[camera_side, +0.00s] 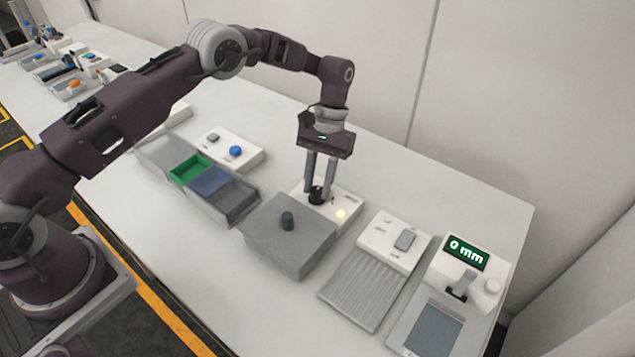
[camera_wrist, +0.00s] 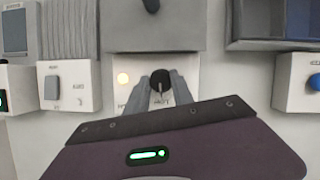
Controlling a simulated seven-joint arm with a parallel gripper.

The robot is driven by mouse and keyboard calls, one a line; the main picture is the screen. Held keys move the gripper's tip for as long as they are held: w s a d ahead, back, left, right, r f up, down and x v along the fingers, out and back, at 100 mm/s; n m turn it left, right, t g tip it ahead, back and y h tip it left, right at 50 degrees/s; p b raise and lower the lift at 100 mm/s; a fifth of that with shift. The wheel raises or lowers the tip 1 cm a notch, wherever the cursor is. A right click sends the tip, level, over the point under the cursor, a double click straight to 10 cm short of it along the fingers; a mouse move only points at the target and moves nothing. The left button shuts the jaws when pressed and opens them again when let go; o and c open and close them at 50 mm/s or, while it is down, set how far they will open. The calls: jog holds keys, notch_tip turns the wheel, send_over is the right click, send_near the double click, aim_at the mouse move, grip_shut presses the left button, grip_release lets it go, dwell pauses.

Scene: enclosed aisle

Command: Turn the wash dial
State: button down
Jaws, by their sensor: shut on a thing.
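The wash dial (camera_side: 316,194) is a black round knob on a white panel (camera_side: 346,205) behind a grey box (camera_side: 283,258). In the wrist view the dial (camera_wrist: 161,77) shows a pale pointer mark, beside a lit yellowish lamp (camera_wrist: 124,78). The lamp also glows in the side view (camera_side: 340,213). My gripper (camera_side: 318,190) points straight down, with its two fingers shut on the dial from either side. In the wrist view the fingers (camera_wrist: 160,92) reach to the dial and cover part of the panel's lettering.
The grey box has a dark knob (camera_side: 287,220) on top. To the right stand a white switch unit with a ribbed plate (camera_side: 360,288) and a unit with a "0 mm" display (camera_side: 466,252). To the left are coloured bins (camera_side: 208,182) and a blue-button panel (camera_side: 236,151).

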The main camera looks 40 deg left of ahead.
jog(key=shift+m, duration=0.6)
jog(key=c, duration=1.1)
grip_release()
jog(key=v, duration=0.7)
jog(key=shift+d+r, duration=0.1)
jog(key=shift+d, duration=0.05)
